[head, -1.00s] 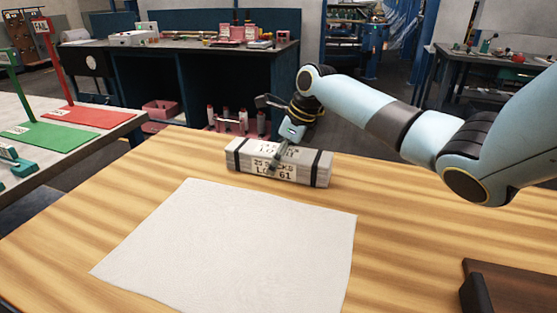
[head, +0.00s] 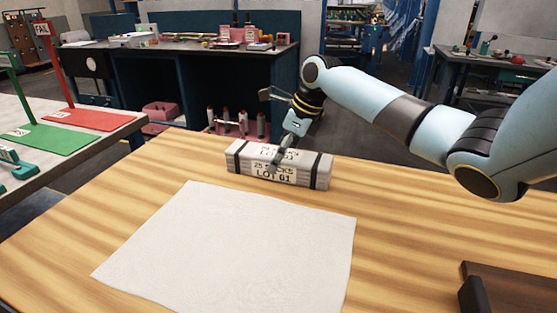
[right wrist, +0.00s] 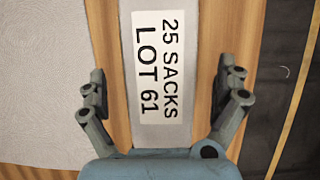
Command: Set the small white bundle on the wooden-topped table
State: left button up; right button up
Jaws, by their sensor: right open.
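The small white bundle (head: 240,160) lies on the wooden-topped table (head: 420,220), behind the white sheet. It is a long pale block with two dark straps and a label reading "25 SACKS LOT 61". My right gripper (head: 276,165) is over the middle of the bundle. In the right wrist view the bundle (right wrist: 160,125) runs between the two open fingers of the right gripper (right wrist: 165,90), with a finger on either side and wood showing beside it. I cannot tell how far down the fingertips reach. My left gripper is not in view.
A white sheet (head: 230,250) lies flat in front of the bundle. A dark brown item (head: 520,290) sits at the table's near right corner. A side table with red (head: 90,118) and green (head: 50,138) mats stands at left. The table's right side is largely clear.

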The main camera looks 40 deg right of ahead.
jog(key=p+v, duration=0.1)
jog(key=v, duration=0.8)
jog(key=shift+s+r, duration=0.2)
jog(key=shift+r, duration=0.1)
